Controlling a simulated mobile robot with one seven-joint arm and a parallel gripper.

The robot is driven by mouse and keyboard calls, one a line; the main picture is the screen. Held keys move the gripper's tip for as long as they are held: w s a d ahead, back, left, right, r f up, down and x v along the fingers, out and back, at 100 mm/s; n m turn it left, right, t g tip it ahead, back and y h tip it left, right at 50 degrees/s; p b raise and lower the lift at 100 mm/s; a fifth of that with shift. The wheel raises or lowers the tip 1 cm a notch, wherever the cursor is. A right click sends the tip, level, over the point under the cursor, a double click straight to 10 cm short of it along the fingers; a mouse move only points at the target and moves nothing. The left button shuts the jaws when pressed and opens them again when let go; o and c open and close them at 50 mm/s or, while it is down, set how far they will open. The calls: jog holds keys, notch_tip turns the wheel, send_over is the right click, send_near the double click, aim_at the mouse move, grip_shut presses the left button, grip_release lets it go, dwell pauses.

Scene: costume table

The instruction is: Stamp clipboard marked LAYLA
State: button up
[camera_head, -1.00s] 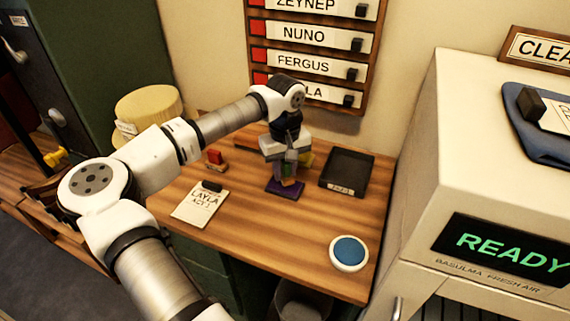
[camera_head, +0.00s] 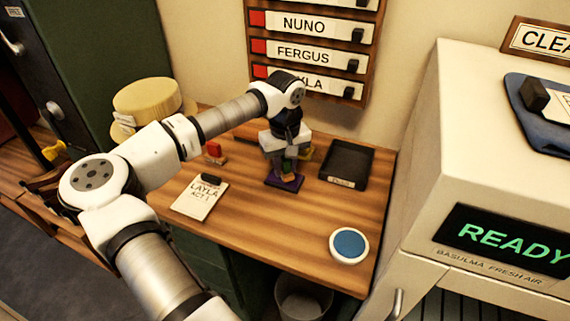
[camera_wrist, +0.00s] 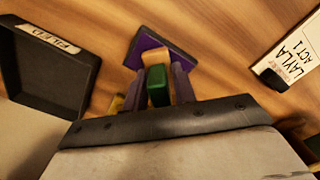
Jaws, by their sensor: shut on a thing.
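The clipboard marked LAYLA ACT 1 (camera_head: 201,199) lies on the table left of my gripper, its dark clip at the far edge. It also shows at the right of the wrist view (camera_wrist: 292,56). My gripper (camera_head: 286,168) points down, shut on a stamp with a green handle (camera_wrist: 157,84) and a wooden block below it. The stamp is over a purple pad (camera_head: 287,182), which also shows in the wrist view (camera_wrist: 151,42). I cannot tell whether the stamp's face touches the pad, as the face is hidden.
A black tray labelled FILED (camera_head: 344,164) stands right of the pad. A red-handled stamp (camera_head: 214,150) stands behind the clipboard; a yellow thing (camera_head: 306,152) is partly hidden behind my gripper. A round blue pad (camera_head: 349,245) lies front right. The table's front middle is clear.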

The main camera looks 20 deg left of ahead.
jog(key=shift+f+b, duration=0.55)
dwell(1.6)
jog(key=shift+r+p, duration=1.85)
jog(key=shift+r, duration=1.75)
